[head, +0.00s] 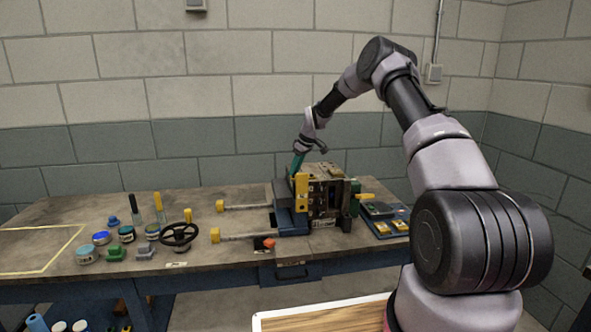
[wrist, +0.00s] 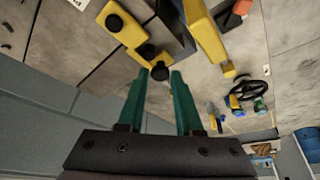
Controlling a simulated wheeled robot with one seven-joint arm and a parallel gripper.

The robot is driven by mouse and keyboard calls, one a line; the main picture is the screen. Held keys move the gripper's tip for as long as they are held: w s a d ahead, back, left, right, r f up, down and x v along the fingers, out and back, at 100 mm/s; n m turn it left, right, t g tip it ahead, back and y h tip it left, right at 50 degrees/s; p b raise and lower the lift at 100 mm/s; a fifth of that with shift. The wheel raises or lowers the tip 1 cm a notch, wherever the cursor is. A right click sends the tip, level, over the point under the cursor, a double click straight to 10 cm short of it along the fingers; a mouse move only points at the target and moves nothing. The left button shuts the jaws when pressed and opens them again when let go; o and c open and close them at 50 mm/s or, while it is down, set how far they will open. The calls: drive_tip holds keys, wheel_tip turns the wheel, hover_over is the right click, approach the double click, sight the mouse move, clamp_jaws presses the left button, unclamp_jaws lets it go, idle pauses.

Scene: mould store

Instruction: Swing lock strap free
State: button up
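A yellow strap with dark round knobs (wrist: 124,24) shows at the top of the wrist view. In the head view a yellow strap (head: 301,186) stands upright at the left of the mould block (head: 326,196). My gripper (head: 296,172) has teal fingers and reaches down from above at the strap's upper left. In the wrist view my gripper (wrist: 160,73) is open, its fingers apart. A small dark knob (wrist: 160,72) near the strap's lower end shows between the fingertips. I cannot tell whether the fingers touch it.
Two rods with yellow ends (head: 217,235) stick out left of the mould. A black handwheel (head: 179,235), several jars and tools stand on the bench's left part. A blue tray (head: 381,222) lies right of the mould. The wall is close behind the bench.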

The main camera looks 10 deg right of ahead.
clamp_jaws()
idle(1.2)
